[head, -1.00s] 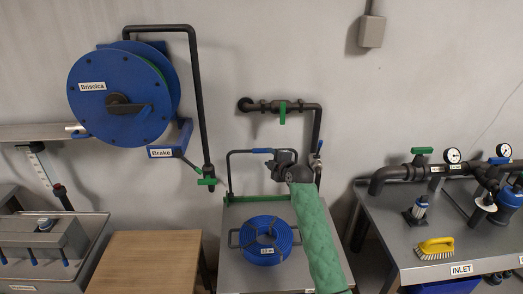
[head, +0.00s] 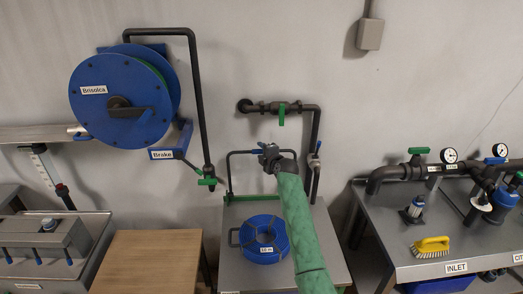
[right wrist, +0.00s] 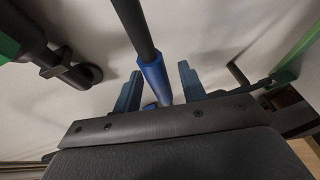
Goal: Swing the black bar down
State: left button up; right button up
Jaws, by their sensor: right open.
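The black bar (head: 231,170) stands upright as a hoop at the back of the metal cart, with a green foot at its lower left. Its top carries a blue sleeve (head: 256,151). My right gripper (head: 264,152) is open at this sleeve and hides part of it. In the right wrist view the black bar (right wrist: 133,25) and its blue sleeve (right wrist: 154,78) run between the two separated fingers (right wrist: 158,90). I cannot tell whether either finger touches the sleeve. My left gripper is not in view.
A blue hose coil (head: 264,238) lies on the metal cart (head: 232,274) in front of the bar. A pipe with a green-handled valve (head: 281,115) is on the wall above. A blue reel (head: 120,95) hangs left; a wooden table (head: 145,262) below it is bare.

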jog(key=shift+w+a, duration=0.15)
jog(key=shift+w, duration=0.05)
grip_shut()
jog(key=shift+s+f, duration=0.1)
jog(key=shift+f, duration=0.05)
